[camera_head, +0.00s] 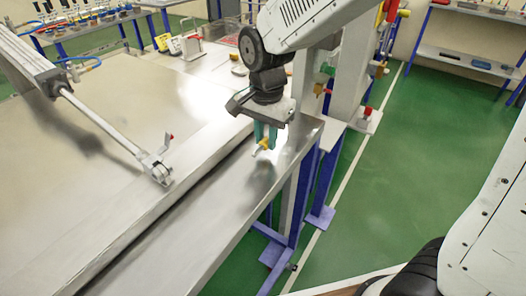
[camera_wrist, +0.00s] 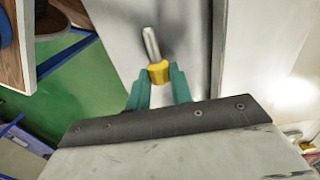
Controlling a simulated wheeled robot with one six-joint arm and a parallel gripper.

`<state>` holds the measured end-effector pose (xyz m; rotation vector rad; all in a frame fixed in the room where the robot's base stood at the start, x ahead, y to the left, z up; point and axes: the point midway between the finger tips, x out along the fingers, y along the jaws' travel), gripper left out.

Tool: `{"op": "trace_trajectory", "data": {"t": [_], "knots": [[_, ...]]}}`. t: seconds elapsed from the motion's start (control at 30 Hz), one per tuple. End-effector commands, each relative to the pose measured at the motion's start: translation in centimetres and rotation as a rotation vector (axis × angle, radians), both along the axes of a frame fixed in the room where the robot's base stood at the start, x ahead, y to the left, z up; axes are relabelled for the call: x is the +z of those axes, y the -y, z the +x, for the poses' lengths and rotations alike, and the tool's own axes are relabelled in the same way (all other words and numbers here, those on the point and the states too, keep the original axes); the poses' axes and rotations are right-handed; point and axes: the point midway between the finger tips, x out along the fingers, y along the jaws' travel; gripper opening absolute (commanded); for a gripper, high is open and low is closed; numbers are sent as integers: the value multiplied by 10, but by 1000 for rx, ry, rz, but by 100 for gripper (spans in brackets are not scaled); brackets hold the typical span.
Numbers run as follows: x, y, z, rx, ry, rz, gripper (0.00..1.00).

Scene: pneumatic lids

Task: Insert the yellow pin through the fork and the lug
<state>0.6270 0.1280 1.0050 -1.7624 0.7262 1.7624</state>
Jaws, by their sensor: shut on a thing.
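My gripper (camera_head: 265,134) is shut on the yellow pin (camera_head: 263,145), above the metal bench top near its right corner. In the wrist view, the yellow head of the pin (camera_wrist: 158,73) sits between the teal fingertips (camera_wrist: 159,80), and its bare metal shank points away from the gripper. The fork (camera_head: 158,170) is at the end of the pneumatic cylinder's rod, at the left in the head view, well apart from the pin. The lug appears to be at the fork, but it is too small to tell apart clearly.
The cylinder (camera_head: 24,55) and its rod (camera_head: 97,118) slant across the large metal lid (camera_head: 115,85). A long narrow bench strip (camera_head: 195,215) in front is clear. A stand with a red knob (camera_head: 367,112) is right of the arm. Green floor (camera_head: 400,190) is open at the right.

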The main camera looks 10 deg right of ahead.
Motion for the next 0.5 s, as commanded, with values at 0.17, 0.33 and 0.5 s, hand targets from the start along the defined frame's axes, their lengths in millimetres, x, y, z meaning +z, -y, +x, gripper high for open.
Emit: {"op": "trace_trajectory", "data": {"t": [0.17,0.33,0.5], "knots": [[13,0,0,0,1,1,2],[25,0,0,0,2,1,2],[37,0,0,0,1,1,2]]}}
